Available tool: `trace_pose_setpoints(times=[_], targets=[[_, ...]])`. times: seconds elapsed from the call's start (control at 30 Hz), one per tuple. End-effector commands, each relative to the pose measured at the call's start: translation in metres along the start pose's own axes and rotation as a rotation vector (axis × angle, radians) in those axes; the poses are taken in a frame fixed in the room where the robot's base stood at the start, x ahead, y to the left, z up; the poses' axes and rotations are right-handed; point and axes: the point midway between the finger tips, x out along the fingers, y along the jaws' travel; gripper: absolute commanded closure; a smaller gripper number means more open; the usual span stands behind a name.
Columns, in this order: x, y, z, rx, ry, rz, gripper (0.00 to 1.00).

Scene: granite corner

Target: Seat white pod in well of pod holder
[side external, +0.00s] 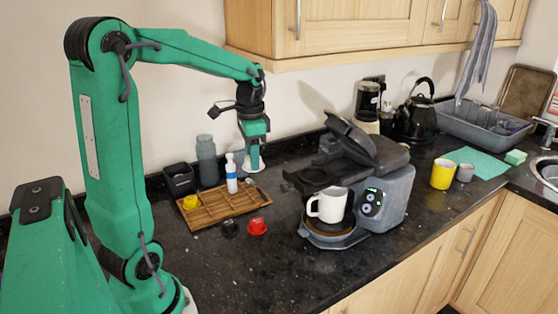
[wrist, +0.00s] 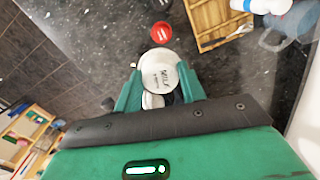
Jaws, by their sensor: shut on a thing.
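My gripper (wrist: 160,80) is shut on the white pod (wrist: 162,72), whose round lid with printed lettering faces the wrist camera between the two green fingers. In the side external view my gripper (side external: 254,160) points down behind the wooden tray, and the pod is hard to make out at its fingertips. The coffee machine (side external: 392,200) stands to the right with its lid raised. A dark part (side external: 308,181) juts out from the machine's left side and may be the pod holder. Its well cannot be seen clearly.
A wooden tray (side external: 207,214) carries a yellow pod (side external: 190,202) and a white-and-blue bottle (side external: 231,175). A red pod (side external: 258,226) and a black pod (side external: 229,227) lie in front. A white mug (side external: 328,205) stands at the machine. A grey bottle (side external: 206,160) stands behind the tray.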

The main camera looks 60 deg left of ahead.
Motion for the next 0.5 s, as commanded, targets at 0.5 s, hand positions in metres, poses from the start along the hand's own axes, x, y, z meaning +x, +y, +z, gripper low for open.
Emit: trace_pose_setpoints(times=[0.5], targets=[[-0.037, 0.055, -0.069, -0.031, 0.001, 0.0, 0.85]])
